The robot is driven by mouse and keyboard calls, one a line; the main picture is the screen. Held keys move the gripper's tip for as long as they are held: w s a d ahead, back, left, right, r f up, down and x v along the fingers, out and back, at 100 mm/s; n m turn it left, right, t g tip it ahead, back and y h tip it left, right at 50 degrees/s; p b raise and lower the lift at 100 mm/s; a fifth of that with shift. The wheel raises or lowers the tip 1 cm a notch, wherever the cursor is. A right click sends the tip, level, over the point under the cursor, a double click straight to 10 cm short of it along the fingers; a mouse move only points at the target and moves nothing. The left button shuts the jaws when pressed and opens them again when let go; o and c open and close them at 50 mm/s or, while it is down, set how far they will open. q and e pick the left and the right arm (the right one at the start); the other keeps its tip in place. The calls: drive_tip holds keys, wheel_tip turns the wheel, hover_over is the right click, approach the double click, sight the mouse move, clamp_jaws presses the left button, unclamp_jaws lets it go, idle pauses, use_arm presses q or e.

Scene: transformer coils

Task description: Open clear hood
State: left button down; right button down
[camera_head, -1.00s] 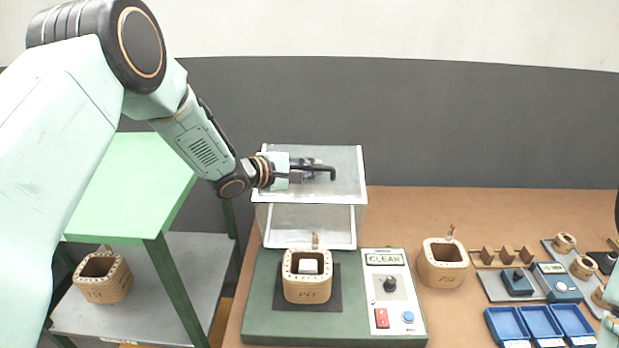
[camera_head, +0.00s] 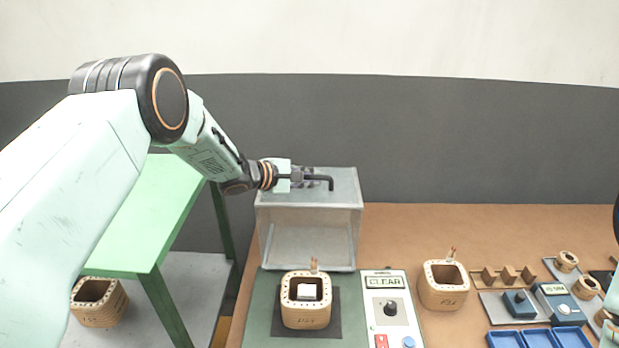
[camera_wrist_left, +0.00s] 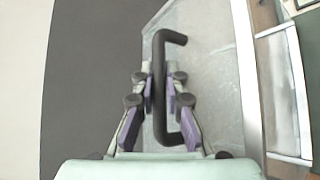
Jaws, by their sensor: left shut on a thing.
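The clear hood (camera_head: 310,240) is a see-through box with pale edges at the back of the green base (camera_head: 262,310), behind the coil on it. A black bent handle (camera_head: 331,184) is on its top panel. My left gripper (camera_head: 299,178) reaches in from the left and is shut on this handle. In the left wrist view the black handle (camera_wrist_left: 160,90) runs between the purple finger pads of my left gripper (camera_wrist_left: 161,92). The hood's edge and clear panel show to the right of it. My right gripper is out of view.
A wooden coil (camera_head: 306,312) with a white block inside sits on a dark pad before the hood. A control panel (camera_head: 390,318) and another coil (camera_head: 443,297) stand right. A green shelf (camera_head: 150,215) is at left. Blue trays (camera_head: 540,338) and small fixtures are at right.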

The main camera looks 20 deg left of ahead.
use_arm(q)
drive_tip(key=shift+s+d, duration=0.1)
drive_tip(key=shift+s, duration=0.05)
drive_tip(key=c, duration=1.7)
unclamp_jaws()
drive_tip(key=shift+s+r, duration=0.15)
drive_tip(key=shift+o, duration=0.2)
drive_tip(key=shift+a, duration=0.25)
drive_tip(key=v, duration=1)
drive_tip(key=shift+s+r, duration=0.2)
drive_tip(key=shift+s, duration=0.1)
drive_tip(key=shift+s+a+r, duration=0.2)
drive_tip(key=shift+s, duration=0.2)
drive_tip(key=shift+f, duration=0.1)
